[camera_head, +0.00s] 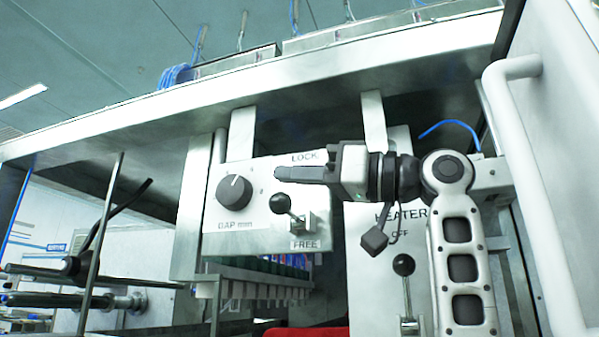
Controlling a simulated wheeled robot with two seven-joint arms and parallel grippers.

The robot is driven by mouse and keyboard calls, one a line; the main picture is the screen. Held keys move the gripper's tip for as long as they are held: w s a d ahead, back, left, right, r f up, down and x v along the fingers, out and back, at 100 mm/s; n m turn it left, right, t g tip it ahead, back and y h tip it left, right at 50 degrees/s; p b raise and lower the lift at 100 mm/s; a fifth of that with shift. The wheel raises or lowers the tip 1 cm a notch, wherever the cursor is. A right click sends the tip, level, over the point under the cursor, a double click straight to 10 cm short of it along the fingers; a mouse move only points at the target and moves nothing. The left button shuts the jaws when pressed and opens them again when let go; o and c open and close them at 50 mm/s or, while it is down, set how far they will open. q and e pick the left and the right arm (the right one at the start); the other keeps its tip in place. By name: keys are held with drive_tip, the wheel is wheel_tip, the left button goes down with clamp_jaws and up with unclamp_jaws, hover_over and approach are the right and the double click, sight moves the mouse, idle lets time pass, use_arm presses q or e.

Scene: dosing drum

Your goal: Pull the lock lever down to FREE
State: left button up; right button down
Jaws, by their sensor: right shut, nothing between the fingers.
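The lock lever (283,204) has a black ball knob on a short stem, set in a metal bracket on a pale panel (235,222). Its knob points up and to the left of the bracket in the picture. The word LOCK is above it and FREE is below it. My right gripper (280,174) is shut and empty. Its dark fingers point left, and their tips appear just above the knob with a visible gap. Depth between the fingers and the panel is hard to tell. My left gripper is not in view.
A black GAP mm dial (234,191) is left of the lever. A HEATER panel with a second black-knobbed lever (404,265) is at lower right. A white tubular handle (530,190) stands at the right. A metal beam (270,85) crosses above, and bottles (275,268) sit below.

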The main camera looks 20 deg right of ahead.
drive_tip(key=shift+s+a+f+n+b, duration=0.1)
drive_tip(key=shift+s+f+n+b, duration=0.1)
drive_tip(key=shift+f, duration=0.2)
drive_tip(key=shift+s+a+f+n+b, duration=0.1)
drive_tip(key=shift+f+n, duration=0.1)
drive_tip(key=shift+f, duration=0.2)
idle(0.4)
